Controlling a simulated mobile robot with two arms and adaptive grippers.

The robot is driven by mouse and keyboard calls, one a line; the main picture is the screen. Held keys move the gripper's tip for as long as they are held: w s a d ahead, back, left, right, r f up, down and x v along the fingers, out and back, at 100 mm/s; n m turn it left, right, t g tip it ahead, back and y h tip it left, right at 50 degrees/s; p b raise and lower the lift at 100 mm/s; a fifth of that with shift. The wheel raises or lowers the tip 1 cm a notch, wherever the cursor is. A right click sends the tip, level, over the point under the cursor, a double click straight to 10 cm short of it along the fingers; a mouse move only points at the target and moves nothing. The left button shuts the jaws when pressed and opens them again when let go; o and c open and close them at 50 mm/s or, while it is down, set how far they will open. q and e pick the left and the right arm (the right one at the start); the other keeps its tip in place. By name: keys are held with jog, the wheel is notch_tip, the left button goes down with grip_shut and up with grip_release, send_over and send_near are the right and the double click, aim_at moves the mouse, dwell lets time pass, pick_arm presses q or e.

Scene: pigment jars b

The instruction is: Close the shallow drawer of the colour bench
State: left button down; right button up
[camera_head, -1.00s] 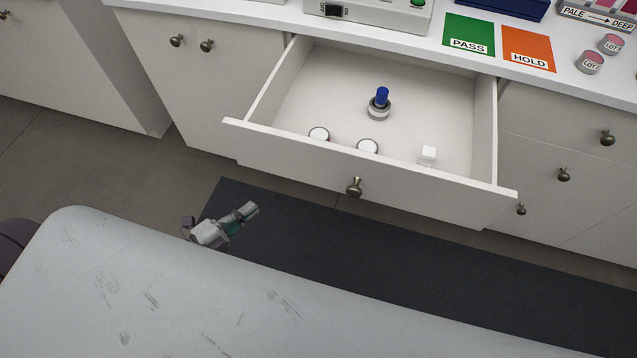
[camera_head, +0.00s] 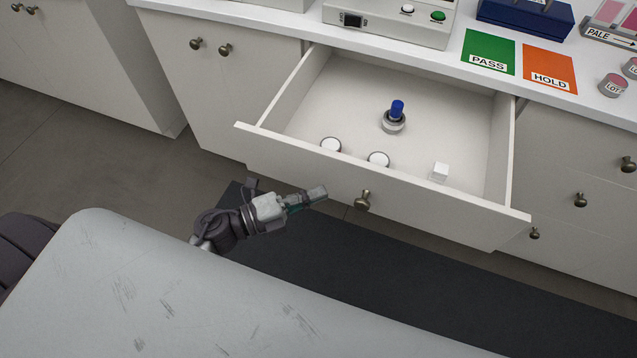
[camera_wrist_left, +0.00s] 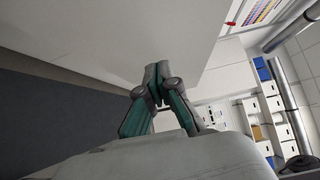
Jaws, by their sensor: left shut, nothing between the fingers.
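The shallow drawer (camera_head: 300,155) of the colour bench (camera_head: 210,85) stands pulled well out, with its round knob (camera_head: 362,201) on the front. In the left wrist view the shut fingers (camera_wrist_left: 157,82) show beside a pale panel (camera_wrist_left: 110,35). My right gripper is not in view.
A green PASS card (camera_head: 488,52) and an orange HOLD card (camera_head: 549,68) lie on the benchtop, near a grey device (camera_head: 385,20) and a dark blue box (camera_head: 525,18). A dark mat (camera_head: 400,290) covers the floor before the bench. Closed drawers with knobs are at right.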

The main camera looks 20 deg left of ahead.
pick_arm(q)
jog(key=shift+w, duration=1.05)
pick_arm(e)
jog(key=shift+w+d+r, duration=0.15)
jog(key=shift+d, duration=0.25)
pick_arm(q)
jog(key=shift+w, duration=0.1)
